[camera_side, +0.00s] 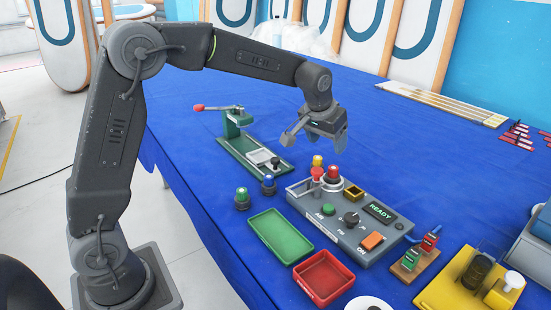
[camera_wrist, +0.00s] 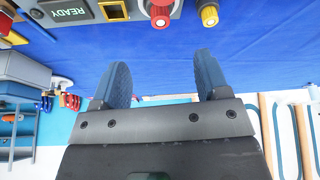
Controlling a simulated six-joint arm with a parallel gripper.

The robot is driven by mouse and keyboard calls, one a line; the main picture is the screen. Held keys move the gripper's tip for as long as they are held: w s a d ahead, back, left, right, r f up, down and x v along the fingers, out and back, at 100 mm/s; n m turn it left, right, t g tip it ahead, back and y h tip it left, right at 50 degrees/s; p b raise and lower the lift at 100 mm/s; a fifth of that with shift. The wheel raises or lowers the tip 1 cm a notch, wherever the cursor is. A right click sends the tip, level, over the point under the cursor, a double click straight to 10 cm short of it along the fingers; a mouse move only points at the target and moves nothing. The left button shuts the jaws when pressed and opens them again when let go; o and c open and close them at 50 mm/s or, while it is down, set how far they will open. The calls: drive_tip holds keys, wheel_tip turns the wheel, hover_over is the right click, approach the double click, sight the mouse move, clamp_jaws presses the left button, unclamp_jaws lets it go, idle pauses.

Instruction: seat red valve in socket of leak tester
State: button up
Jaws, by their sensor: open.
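The grey leak tester (camera_side: 330,215) has a READY display and knobs on top. The red valve (camera_side: 333,172) stands upright at its back, at a pale red-rimmed socket; it also shows at the top of the wrist view (camera_wrist: 160,14). How deep it sits cannot be told. My gripper (camera_side: 316,137) is open and empty, above and behind the red valve. In the wrist view its fingers (camera_wrist: 164,78) are spread with only blue cloth between them. The valve lies beyond the fingertips, apart from them.
A yellow valve (camera_side: 317,161) stands behind the tester. A red ball-topped part (camera_side: 317,173) rises close beside the red valve. Green (camera_side: 241,199) and blue valves (camera_side: 268,185) stand to the left. Green (camera_side: 280,238) and red trays (camera_side: 323,278) lie in front. A green clamp fixture (camera_side: 245,150) is behind left.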

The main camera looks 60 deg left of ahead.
drive_tip(key=s+d+r+m, duration=0.1)
drive_tip(key=s+r, duration=0.2)
drive_tip(key=s, duration=0.6)
drive_tip(key=s+d+r, duration=0.1)
drive_tip(key=s+r, duration=0.3)
drive_tip(key=s, duration=0.5)
drive_tip(key=s+d+f+m+t, duration=0.1)
drive_tip(key=s+f, duration=0.3)
drive_tip(key=s, duration=0.9)
drive_tip(key=shift+d+h, duration=0.25)
drive_tip(key=shift+h, duration=0.15)
drive_tip(key=shift+w, duration=0.1)
